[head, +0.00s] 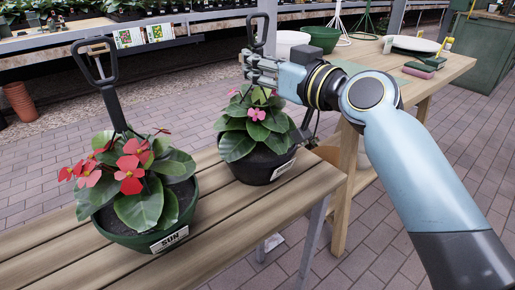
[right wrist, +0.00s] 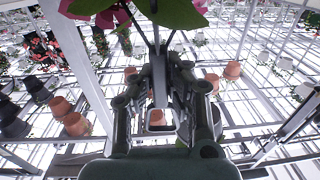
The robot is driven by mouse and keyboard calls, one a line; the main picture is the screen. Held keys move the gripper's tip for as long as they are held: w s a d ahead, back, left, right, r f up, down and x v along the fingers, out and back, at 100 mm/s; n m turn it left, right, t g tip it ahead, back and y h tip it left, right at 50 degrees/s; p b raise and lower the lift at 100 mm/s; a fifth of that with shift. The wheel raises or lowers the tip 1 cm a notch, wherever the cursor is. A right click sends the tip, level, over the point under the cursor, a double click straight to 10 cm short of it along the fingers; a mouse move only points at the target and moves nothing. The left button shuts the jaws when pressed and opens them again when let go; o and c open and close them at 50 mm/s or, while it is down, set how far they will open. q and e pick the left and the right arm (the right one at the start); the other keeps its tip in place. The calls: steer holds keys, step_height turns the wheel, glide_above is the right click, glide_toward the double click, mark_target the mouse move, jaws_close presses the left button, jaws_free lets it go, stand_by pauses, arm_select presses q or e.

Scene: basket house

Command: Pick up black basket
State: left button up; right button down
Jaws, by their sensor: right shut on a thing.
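The black basket (head: 256,166) holds a plant with pink flowers and green leaves and has a white label on its front. It is upright at the right end of the slatted wooden bench; I cannot tell whether its bottom touches the wood. Its tall black handle (head: 259,30) rises above the plant. My right gripper (head: 258,68) comes in from the right and is shut on this handle, above the flowers. In the right wrist view the handle (right wrist: 158,118) stands between the fingers (right wrist: 160,90), with leaves and petals at the top. My left gripper is not in view.
A green basket (head: 135,238) with red flowers and its own black handle stands left on the bench (head: 210,235). Behind on the right, a wooden table (head: 445,72) carries bowls and small items. Brick floor (head: 130,105) lies between bench and back shelves.

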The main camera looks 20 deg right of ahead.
steer(key=shift+r, duration=0.3)
